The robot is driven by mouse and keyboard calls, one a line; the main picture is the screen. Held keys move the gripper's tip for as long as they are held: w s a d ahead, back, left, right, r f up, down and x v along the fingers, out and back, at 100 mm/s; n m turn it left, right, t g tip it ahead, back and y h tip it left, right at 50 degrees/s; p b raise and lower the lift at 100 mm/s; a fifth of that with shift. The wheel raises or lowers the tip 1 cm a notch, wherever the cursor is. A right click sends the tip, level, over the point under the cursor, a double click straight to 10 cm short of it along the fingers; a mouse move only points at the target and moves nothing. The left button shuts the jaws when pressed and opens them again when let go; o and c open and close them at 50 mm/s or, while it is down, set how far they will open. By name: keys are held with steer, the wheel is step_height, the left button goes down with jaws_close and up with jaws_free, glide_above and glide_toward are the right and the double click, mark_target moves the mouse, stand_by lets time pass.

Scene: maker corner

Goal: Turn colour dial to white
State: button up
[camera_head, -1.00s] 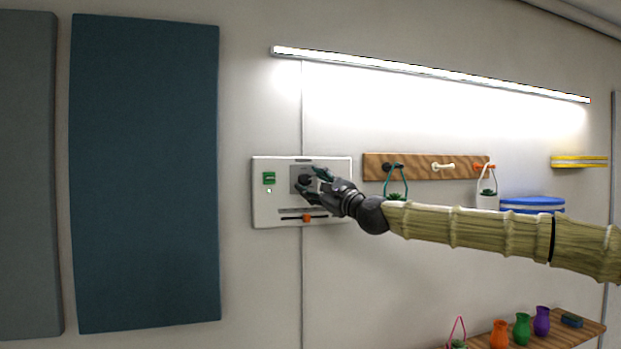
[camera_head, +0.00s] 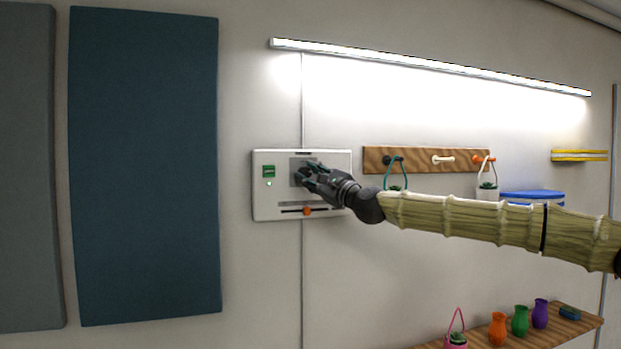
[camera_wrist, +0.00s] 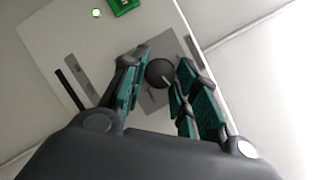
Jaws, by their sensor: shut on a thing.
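The colour dial is a round black knob (camera_wrist: 159,73) with a pale pointer line, on a grey square plate on the white control panel (camera_head: 265,206). The panel (camera_wrist: 60,35) also shows in the wrist view, tilted. My gripper (camera_head: 307,176) is at the dial and mostly hides it in the head view. In the wrist view my gripper's teal-padded fingers (camera_wrist: 158,88) stand on both sides of the knob, shut on it. The dial's markings cannot be read. The light bar (camera_head: 430,66) above glows white.
The panel also has a green switch (camera_head: 268,171) with a small lit lamp and an orange slider (camera_head: 307,211) below the dial. A wooden peg rail (camera_head: 425,160) with hanging planters is to the right. A shelf (camera_head: 570,325) with vases is lower right.

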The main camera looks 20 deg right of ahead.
steer(key=shift+f+n+b, duration=0.1)
steer(key=shift+n+b, duration=0.4)
steer(key=shift+b, duration=0.2)
steer(key=shift+n+g+y+b, duration=0.3)
steer(key=shift+n, duration=0.2)
steer(key=shift+r, duration=0.2)
steer(key=o, duration=1)
steer(key=shift+d, duration=0.1)
steer(key=v, duration=1.2)
